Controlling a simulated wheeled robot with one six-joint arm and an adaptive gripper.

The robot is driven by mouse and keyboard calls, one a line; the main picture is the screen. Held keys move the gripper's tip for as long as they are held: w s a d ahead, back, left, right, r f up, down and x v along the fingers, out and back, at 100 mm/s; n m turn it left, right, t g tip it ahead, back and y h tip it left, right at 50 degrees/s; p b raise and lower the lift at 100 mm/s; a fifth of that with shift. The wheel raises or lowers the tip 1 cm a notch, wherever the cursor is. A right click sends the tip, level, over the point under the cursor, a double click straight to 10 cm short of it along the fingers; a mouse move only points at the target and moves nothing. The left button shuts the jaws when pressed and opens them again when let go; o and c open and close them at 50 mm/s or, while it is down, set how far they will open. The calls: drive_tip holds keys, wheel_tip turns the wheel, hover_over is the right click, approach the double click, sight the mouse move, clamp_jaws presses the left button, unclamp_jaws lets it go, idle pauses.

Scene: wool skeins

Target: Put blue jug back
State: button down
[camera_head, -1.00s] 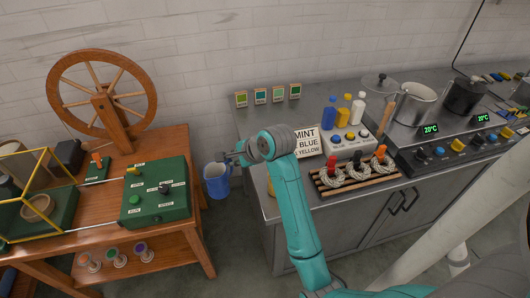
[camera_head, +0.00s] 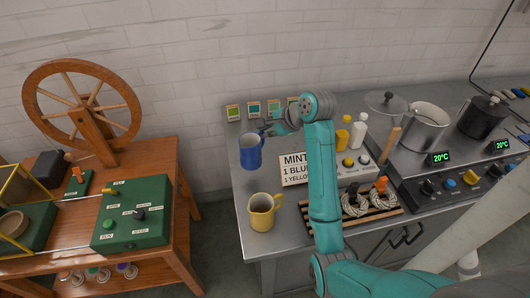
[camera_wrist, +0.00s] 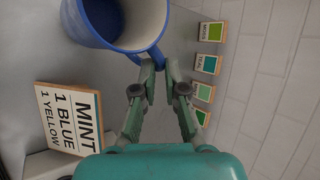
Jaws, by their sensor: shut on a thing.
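The blue jug (camera_head: 250,152) is upright over the left part of the metal counter (camera_head: 228,180), behind the yellow jug (camera_head: 262,212). My gripper (camera_head: 266,133) is shut on its handle from the right. In the wrist view the blue jug (camera_wrist: 118,22) fills the top, with a pale inside, and my gripper (camera_wrist: 153,64) closes around the handle. I cannot tell whether the jug's base touches the counter. The yellow jug stands on the counter near its front left edge.
A recipe sign (camera_head: 295,169) stands right of the jugs. Colour cards (camera_head: 253,109) line the wall behind. A rack with wool skeins (camera_head: 355,204), dye bottles (camera_head: 343,135) and pots (camera_head: 428,125) are to the right. The wooden table (camera_head: 165,160) is across a gap.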

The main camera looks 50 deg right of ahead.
wheel_tip(320, 180, down, 7)
drive_tip(key=shift+r, duration=0.2)
idle(0.3)
drive_tip(key=c, duration=1.2)
unclamp_jaws()
drive_tip(key=shift+f, duration=0.1)
drive_tip(key=v, duration=1.2)
